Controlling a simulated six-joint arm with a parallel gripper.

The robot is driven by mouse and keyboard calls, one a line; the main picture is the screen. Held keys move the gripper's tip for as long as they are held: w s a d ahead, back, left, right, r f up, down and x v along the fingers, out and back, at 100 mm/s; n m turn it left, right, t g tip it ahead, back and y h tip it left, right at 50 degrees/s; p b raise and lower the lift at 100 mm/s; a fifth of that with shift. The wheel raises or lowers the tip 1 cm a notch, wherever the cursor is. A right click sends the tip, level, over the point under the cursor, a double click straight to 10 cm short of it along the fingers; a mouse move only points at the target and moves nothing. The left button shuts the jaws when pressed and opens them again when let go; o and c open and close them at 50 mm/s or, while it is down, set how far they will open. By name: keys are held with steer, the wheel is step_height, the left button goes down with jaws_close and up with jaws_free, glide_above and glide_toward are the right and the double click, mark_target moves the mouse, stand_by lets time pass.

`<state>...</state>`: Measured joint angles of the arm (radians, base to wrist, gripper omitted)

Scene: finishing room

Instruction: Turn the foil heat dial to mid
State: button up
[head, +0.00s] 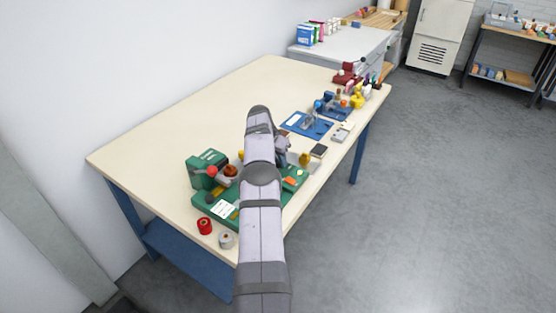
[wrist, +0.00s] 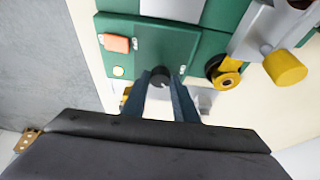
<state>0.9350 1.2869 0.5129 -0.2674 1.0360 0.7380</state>
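The green foil machine (head: 222,204) stands at the near end of the workbench, partly hidden behind my arm in the head view. In the wrist view its green front panel (wrist: 178,38) fills the upper middle. A small dark round dial (wrist: 160,76) sits at the panel's lower edge. My gripper (wrist: 161,84) has one finger on each side of the dial, with the tips close to it. Whether the fingers press on it is unclear. The dial's pointer and its scale marks are too small to read. In the head view, my arm hides the gripper and the dial.
A yellow knob (wrist: 286,66) sticks out at right. A red roll (head: 204,226) and a pale roll (head: 226,240) stand near the bench corner. The bench's left side (head: 170,130) is clear.

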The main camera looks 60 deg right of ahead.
steer(key=shift+o, duration=1.4)
steer(key=b+v, duration=0.2)
steer(key=v, duration=0.5)
steer(key=shift+r+b, duration=0.15)
steer(key=shift+b, duration=0.25)
steer(key=shift+a, duration=0.15)
